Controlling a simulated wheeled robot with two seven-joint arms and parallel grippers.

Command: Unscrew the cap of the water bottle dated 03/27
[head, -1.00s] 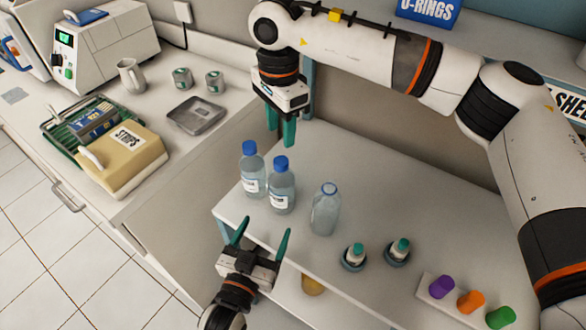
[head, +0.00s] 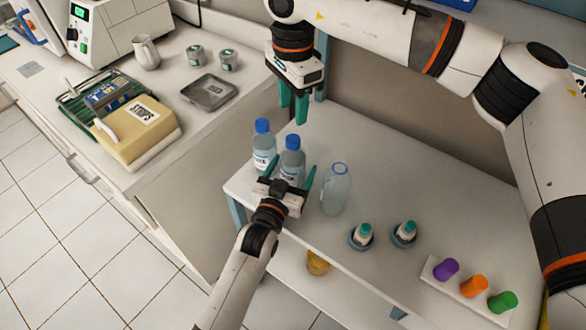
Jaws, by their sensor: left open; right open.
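Two clear water bottles with blue caps stand upright side by side at the left end of the white shelf: a left bottle (head: 263,150) and a right bottle (head: 292,160). Both have white labels; the dates are too small to read. My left gripper (head: 290,172) is open at the front of the right bottle, its fingers to either side of the lower body, which it partly hides. My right gripper (head: 293,105) is open and empty, pointing down above and behind the two bottles, apart from the caps.
An open, uncapped clear bottle (head: 336,188) stands just right of my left gripper. Two small teal-capped bottles (head: 362,236) and a block with purple, orange and green caps (head: 473,285) are further right. A metal tray (head: 209,91) lies on the left counter.

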